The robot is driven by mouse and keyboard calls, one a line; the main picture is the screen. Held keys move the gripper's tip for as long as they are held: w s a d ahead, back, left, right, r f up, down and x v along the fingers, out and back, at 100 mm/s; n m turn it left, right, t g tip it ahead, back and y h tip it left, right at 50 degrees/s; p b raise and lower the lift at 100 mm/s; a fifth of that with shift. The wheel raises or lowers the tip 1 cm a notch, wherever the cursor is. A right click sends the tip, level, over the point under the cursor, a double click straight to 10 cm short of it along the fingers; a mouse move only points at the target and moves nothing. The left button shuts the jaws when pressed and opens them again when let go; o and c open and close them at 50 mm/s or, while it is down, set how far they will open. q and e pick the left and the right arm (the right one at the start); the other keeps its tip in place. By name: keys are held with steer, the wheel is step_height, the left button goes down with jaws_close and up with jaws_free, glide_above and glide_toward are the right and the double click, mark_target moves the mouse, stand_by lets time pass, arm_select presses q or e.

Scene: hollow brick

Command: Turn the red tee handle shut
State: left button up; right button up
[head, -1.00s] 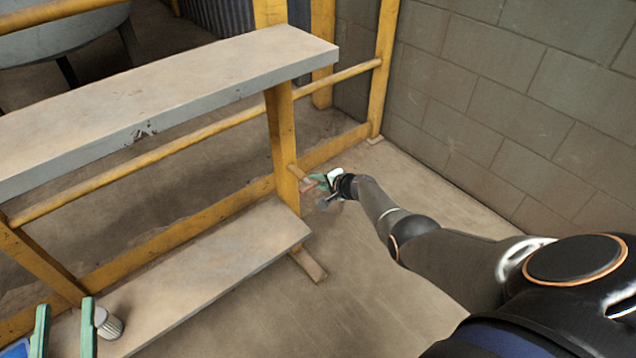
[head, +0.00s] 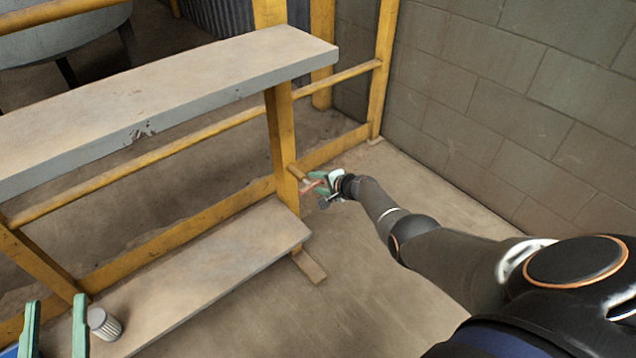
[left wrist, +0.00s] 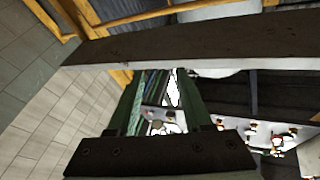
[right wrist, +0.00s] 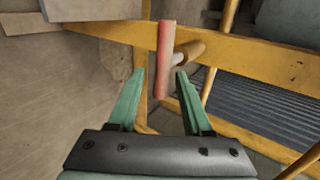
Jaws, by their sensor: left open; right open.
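A grey upper shelf (head: 150,95) and a lower shelf (head: 210,265) sit on the yellow frame (head: 283,140). A ribbed white cylinder (head: 104,323) stands near my left gripper. A block wall (head: 500,100) is at the right. Floor is clear between the lower shelf and my right arm.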

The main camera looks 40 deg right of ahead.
steer(key=shift+r, duration=0.1)
arm_select(q)
step_height(320, 180, down, 14)
steer(key=n+g+y+p, duration=0.3)
steer(key=g, duration=0.3)
arm_select(e)
steer(key=shift+v, duration=1.1)
steer(key=p+v, duration=0.2)
steer(key=v, duration=0.1)
arm_select(q)
steer(key=s+f+n+g+y+p, duration=0.1)
steer(key=s+f+g+p, duration=0.4)
steer(key=s+f, duration=0.1)
steer(key=shift+s+d+f, duration=0.2)
steer(key=shift+s+d, duration=0.05)
steer(key=shift+s, duration=0.3)
arm_select(e)
glide_toward(319, 182)
steer(key=shift+v, duration=0.9)
